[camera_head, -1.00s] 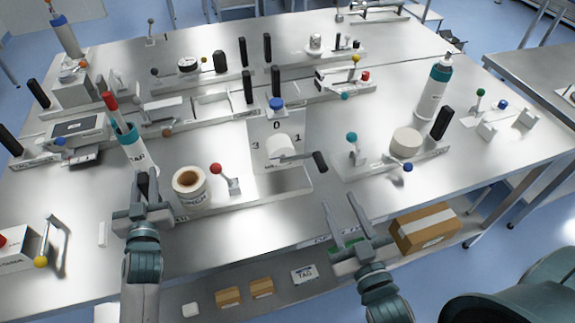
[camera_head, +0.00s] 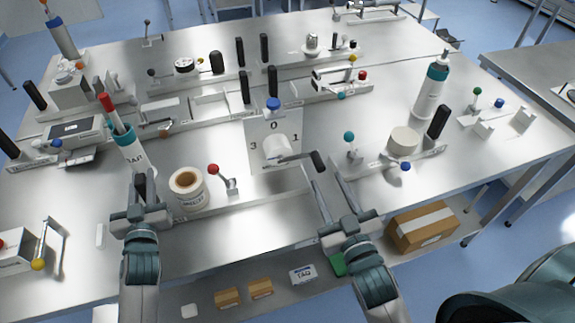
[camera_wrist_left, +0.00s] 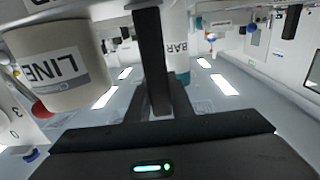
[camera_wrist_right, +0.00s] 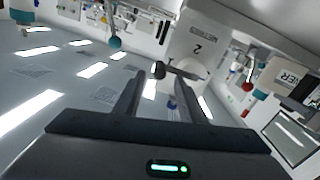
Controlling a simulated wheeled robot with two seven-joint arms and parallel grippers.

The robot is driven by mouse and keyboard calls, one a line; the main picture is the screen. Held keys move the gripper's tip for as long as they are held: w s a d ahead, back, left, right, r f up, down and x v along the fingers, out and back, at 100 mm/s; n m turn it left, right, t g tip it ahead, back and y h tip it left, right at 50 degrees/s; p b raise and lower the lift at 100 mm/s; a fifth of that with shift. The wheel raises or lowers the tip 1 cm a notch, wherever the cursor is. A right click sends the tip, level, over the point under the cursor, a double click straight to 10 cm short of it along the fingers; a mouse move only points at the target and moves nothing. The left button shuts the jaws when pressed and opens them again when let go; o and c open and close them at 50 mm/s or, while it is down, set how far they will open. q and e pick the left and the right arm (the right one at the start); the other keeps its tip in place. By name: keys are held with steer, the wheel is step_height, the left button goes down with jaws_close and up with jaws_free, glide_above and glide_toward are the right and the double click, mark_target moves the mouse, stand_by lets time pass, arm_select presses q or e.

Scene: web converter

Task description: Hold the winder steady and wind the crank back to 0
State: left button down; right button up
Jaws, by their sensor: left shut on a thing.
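The winder has an upright pale panel (camera_head: 258,128) marked 0, 1 and 3, and a white hub (camera_head: 277,148). Its crank arm points right and slightly down, on the 1 side, ending in a black handle (camera_head: 319,161). My left gripper (camera_head: 143,190) is shut on a black upright grip at the left of the winder's base; the grip (camera_wrist_left: 152,55) stands between the fingers in the left wrist view. My right gripper (camera_head: 322,174) is open and empty, just in front of the crank handle. In the right wrist view the handle (camera_wrist_right: 158,70) shows near the fingertips, and the panel carries a 2.
A label roll (camera_head: 188,188) and a red-knobbed lever (camera_head: 213,169) stand between my left gripper and the panel. A teal-knobbed lever (camera_head: 349,136) and a white roll (camera_head: 404,140) are close right of the crank. A bottle (camera_head: 125,142) stands behind my left gripper.

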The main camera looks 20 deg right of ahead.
mark_target(322, 171)
steer(key=shift+w+d+f, duration=0.1)
steer(key=shift+w, duration=1.5)
steer(key=shift+w+d, duration=0.1)
steer(key=shift+w, duration=1.45)
jaws_close()
